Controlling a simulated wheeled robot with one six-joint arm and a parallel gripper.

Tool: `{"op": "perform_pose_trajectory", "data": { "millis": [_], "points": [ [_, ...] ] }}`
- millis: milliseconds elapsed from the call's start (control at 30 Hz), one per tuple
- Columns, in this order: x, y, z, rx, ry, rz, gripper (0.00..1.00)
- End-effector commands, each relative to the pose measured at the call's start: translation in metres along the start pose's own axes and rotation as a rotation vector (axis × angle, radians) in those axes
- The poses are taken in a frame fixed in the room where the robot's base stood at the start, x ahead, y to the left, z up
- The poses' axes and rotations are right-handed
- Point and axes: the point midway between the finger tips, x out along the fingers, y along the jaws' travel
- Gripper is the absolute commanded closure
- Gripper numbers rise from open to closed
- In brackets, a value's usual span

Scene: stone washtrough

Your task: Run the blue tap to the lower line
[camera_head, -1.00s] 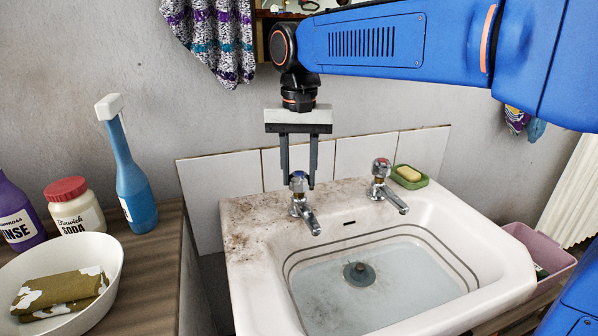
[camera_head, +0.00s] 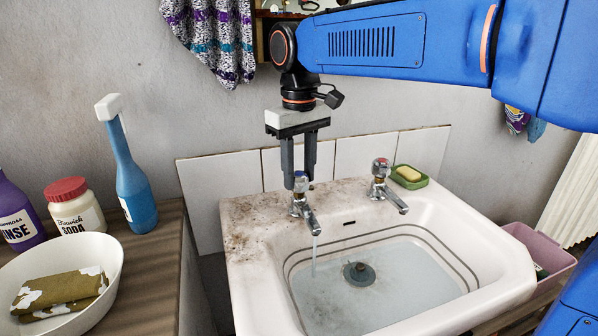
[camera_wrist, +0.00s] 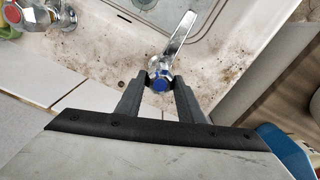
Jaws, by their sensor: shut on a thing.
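The blue tap (camera_head: 303,201) stands at the back left of the basin, and its blue-capped handle shows in the wrist view (camera_wrist: 160,84). My gripper (camera_head: 301,184) points down and is shut on the tap's handle; in the wrist view (camera_wrist: 161,84) a finger lies on each side of it. A thin stream of water (camera_head: 314,258) runs from the blue tap's spout. The white basin (camera_head: 262,262) has two dark lines around its inner wall. Shallow water (camera_head: 405,280) lies in it, with its edge below the lines as far as I can tell. A dark round plug (camera_head: 359,274) sits under the water.
The red tap (camera_head: 383,184) stands to the right, beside a green soap dish (camera_head: 410,178). A wooden counter (camera_head: 150,285) at left holds a blue spray bottle (camera_head: 134,185), a soda jar (camera_head: 75,207) and a white bowl (camera_head: 100,305). A pink bin (camera_head: 540,255) stands at right.

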Motion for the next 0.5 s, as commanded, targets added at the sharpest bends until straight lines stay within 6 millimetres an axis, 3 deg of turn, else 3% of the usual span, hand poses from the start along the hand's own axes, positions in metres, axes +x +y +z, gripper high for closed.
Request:
{"op": "perform_pose_trajectory", "data": {
  "millis": [500],
  "points": [
    [-0.0011,-0.0013,-0.0012,-0.125,0.005,-0.002,0.88]
  ]
}}
